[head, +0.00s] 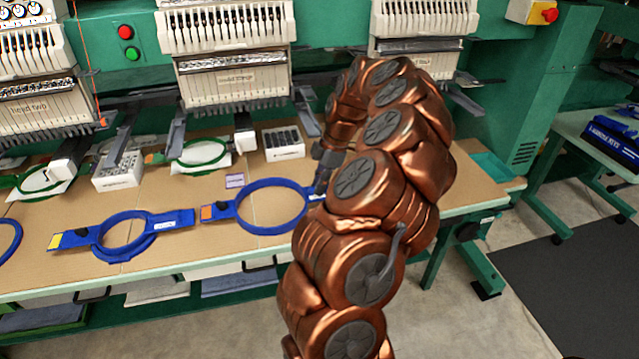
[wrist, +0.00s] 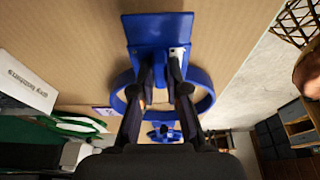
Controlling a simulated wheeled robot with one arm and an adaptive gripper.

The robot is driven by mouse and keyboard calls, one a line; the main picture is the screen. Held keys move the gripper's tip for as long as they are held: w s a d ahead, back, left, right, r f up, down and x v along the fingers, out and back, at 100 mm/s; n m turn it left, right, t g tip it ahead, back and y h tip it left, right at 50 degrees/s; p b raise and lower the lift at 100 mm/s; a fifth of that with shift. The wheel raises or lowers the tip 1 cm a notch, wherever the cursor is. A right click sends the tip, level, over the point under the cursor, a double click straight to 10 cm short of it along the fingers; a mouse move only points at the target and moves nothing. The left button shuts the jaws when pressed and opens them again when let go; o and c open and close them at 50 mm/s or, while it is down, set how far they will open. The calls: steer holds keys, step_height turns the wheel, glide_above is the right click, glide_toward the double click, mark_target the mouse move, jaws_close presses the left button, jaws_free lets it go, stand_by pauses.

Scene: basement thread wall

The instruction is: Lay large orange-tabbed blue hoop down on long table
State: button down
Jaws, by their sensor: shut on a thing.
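The large blue hoop (head: 238,213) with an orange tab (head: 208,212) lies roughly flat over the tan top of the long table (head: 465,192). My gripper (head: 322,182) is shut on the hoop's right-hand tab, partly hidden by my arm. In the wrist view my gripper (wrist: 163,60) has its dark fingers on the blue tab (wrist: 145,30), beside a white label. The ring (wrist: 204,103) shows behind the fingers. I cannot tell whether the hoop touches the table or hangs just above it.
A yellow-tabbed blue hoop (head: 125,238) lies just left. Another blue hoop (head: 8,240) is cut off at the left edge. Embroidery heads (head: 235,75), green hoops (head: 200,152) and white boxes (head: 284,143) stand behind. Bare table shows at the right end.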

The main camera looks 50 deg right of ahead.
steer(key=shift+f, duration=0.2)
steer(key=c, duration=1.1)
jaws_free()
steer(key=shift+r, duration=0.1)
steer(key=v, duration=1.2)
